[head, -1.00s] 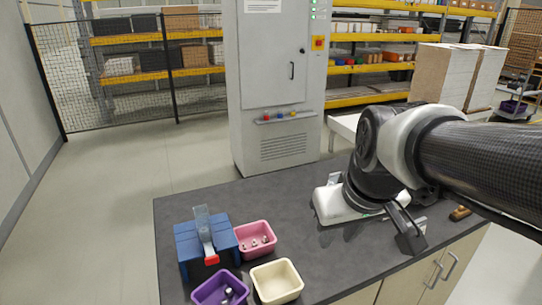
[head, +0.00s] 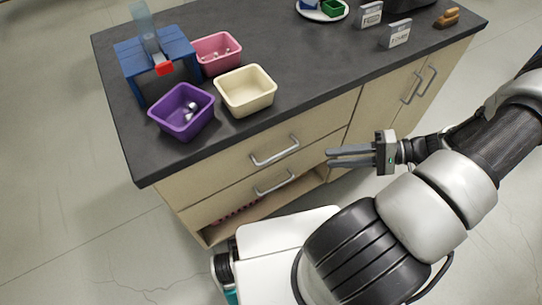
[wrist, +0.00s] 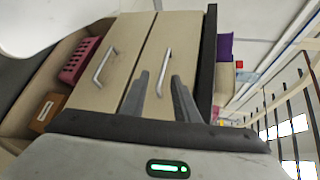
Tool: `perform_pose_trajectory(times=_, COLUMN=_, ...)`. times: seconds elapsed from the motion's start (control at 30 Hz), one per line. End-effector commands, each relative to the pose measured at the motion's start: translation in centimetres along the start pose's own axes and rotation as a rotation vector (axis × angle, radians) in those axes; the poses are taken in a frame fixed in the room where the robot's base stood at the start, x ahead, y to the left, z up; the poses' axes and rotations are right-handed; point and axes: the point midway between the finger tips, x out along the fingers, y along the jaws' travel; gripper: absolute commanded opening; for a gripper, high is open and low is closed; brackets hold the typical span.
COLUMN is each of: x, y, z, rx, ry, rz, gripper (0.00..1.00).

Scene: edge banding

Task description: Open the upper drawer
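The upper drawer (head: 312,142) is a pale wood front just under the dark countertop, and it looks shut. Its grey bar handle (head: 275,150) also shows in the wrist view (wrist: 162,72). My gripper (head: 328,157) is open and empty in front of the cabinet, right of the handle in the head view and apart from it. In the wrist view my gripper's fingertips (wrist: 160,78) are spread, with the upper handle lined up between them. The lower drawer (head: 230,205) with its handle (head: 274,182) is below and looks shut.
A purple bin (head: 183,112), a cream bin (head: 246,90), a pink bin (head: 217,52) and a blue stand (head: 155,55) are on the countertop (head: 320,75). Cupboard doors (head: 385,105) are right of the drawers. A pink basket (wrist: 80,60) sits in the open space below.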

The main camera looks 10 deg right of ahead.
Motion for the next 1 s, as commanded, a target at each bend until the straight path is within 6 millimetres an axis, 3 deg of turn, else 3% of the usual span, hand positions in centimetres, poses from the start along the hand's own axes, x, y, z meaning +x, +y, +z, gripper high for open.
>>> perform_pose_trajectory(times=0.03, x=-0.1, y=1.2, z=0.0, rx=0.017, ry=0.044, rz=-0.07, gripper=0.28)
perform_pose_trajectory(times=0.1, x=-0.4, y=1.6, z=-0.1, rx=0.026, ry=0.085, rz=-0.132, gripper=0.28)
perform_pose_trajectory(times=0.23, x=-0.4, y=1.8, z=-0.2, rx=0.03, ry=0.115, rz=-0.179, gripper=0.28)
perform_pose_trajectory(times=0.37, x=0.9, y=1.5, z=-0.3, rx=0.03, ry=0.113, rz=-0.181, gripper=0.28)
perform_pose_trajectory(times=1.0, x=13.8, y=-0.6, z=-1.7, rx=0.033, ry=0.11, rz=-0.178, gripper=0.28)
